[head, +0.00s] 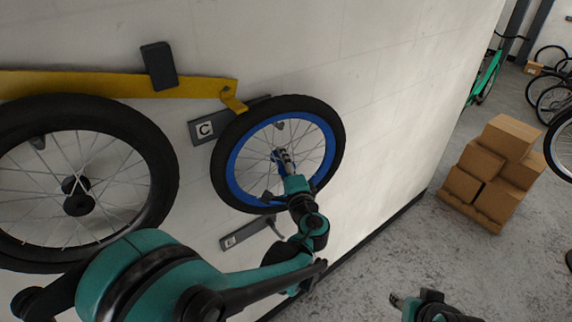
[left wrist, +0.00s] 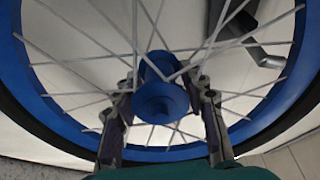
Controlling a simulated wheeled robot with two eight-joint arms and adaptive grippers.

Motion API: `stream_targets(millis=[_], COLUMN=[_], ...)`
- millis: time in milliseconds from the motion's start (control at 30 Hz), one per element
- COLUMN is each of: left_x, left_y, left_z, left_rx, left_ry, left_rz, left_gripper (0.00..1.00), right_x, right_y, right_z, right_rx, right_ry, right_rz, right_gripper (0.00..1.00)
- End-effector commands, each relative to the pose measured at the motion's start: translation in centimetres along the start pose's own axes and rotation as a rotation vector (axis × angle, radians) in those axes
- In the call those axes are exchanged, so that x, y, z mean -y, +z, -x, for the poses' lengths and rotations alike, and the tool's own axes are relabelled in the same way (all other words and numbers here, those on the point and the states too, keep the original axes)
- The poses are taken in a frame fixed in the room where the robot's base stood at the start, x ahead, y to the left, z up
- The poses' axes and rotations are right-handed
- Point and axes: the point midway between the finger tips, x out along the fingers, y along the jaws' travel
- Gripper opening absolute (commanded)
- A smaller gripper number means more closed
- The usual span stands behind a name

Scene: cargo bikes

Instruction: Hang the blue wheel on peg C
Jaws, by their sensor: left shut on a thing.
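The blue wheel (head: 234,165), with a black tyre and pale spokes, is upright and nearly flat against the wall at the plate marked C (head: 205,129). My left gripper (head: 283,160) is shut on its blue hub (left wrist: 160,100), with one finger on each side in the left wrist view (left wrist: 160,115). A grey hook of the peg shows among the spokes in the head view (head: 279,124) and at the upper right in the left wrist view (left wrist: 258,50). Whether the wheel rests on it is unclear. My right gripper (head: 399,301) is low in the picture, its jaws unclear.
A black wheel (head: 160,150) hangs at left below a yellow rail (head: 60,84). A lower plate with a hook (head: 245,234) is under the blue wheel. Cardboard boxes (head: 508,140) stand on a pallet at right. The floor between the wall and boxes is clear.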

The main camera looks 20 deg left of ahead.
Motion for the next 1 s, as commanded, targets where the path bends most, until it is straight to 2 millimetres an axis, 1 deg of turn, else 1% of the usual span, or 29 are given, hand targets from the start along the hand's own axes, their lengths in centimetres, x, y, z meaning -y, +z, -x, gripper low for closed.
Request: stream_targets(millis=[333, 600, 1000], left_x=[0.0, -1.2, -1.8], left_y=[0.8, 1.0, 1.2], left_z=[-1.8, -2.6, -3.0], left_rx=[0.001, 0.000, 0.000], left_ry=[-0.002, -0.002, -0.002], left_rz=[-0.002, -0.002, -0.002], left_gripper=[0.00, 0.00, 0.00], right_x=[0.0, 0.0, 0.0], right_y=[-0.1, 0.7, 1.1], right_z=[0.1, -0.9, -1.6], right_rx=[0.000, 0.000, 0.000], right_ry=[0.000, 0.000, 0.000], right_rz=[0.000, 0.000, 0.000], right_gripper=[0.40, 0.40, 0.40])
